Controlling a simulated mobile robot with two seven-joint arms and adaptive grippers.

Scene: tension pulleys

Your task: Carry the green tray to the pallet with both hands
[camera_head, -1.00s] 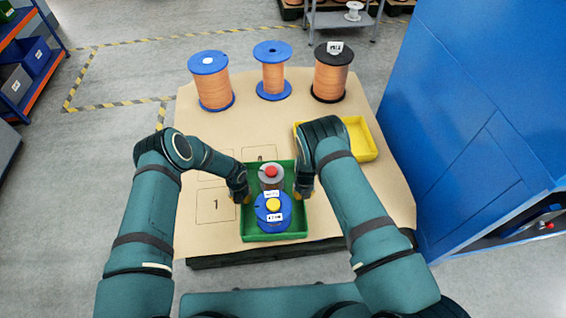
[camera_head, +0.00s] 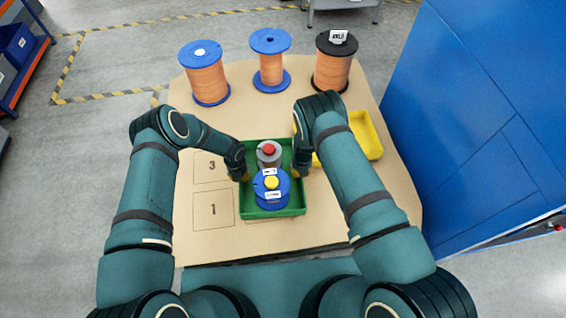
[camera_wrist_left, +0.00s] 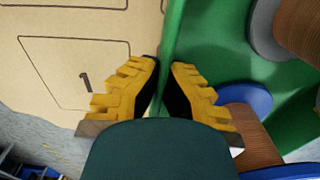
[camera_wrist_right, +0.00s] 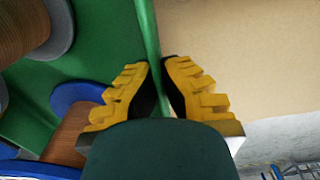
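The green tray (camera_head: 243,211) is over the tan table board in the head view. It carries a grey spool with a red top (camera_head: 269,154) at its far end and a blue spool with a yellow top (camera_head: 271,189) at its near end. My left gripper (camera_head: 241,174) is shut on the left wall; the left wrist view shows the wall between its yellow fingers (camera_wrist_left: 166,66). My right gripper (camera_head: 299,171) is shut on the right wall, likewise between its fingers in the right wrist view (camera_wrist_right: 157,66). I cannot tell whether the tray touches the board. No pallet is clearly visible now.
Large copper-wound spools (camera_head: 205,75), (camera_head: 270,62), (camera_head: 334,62) stand along the board's far edge. A yellow tray (camera_head: 367,135) sits right of my right gripper. A tall blue cabinet (camera_head: 480,110) stands close on the right. The board's left part with printed squares (camera_head: 213,209) is clear.

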